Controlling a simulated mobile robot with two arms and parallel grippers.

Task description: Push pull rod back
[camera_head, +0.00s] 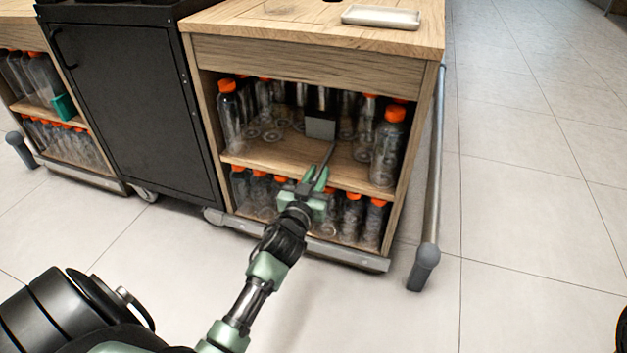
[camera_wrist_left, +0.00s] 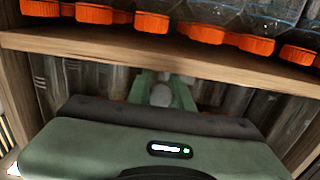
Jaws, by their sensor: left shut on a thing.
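The pull rod (camera_head: 329,154) is a thin grey rod running from a grey block (camera_head: 321,128) among the bottles on the upper shelf of the wooden cabinet, out toward the front. My left gripper (camera_head: 317,179) is at the rod's near end, at the front edge of the middle shelf, and is shut on it. In the left wrist view the green fingers (camera_wrist_left: 163,88) are close around a pale grey piece, and much of the rod is hidden behind the gripper body. My right gripper is not in view.
Clear bottles with orange caps (camera_head: 394,114) crowd both shelves close around the rod. A grey rail (camera_head: 437,160) stands along the cabinet's right side. A black cart (camera_head: 130,90) is to the left. A white tray (camera_head: 381,17) lies on the cabinet top. The floor in front is open.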

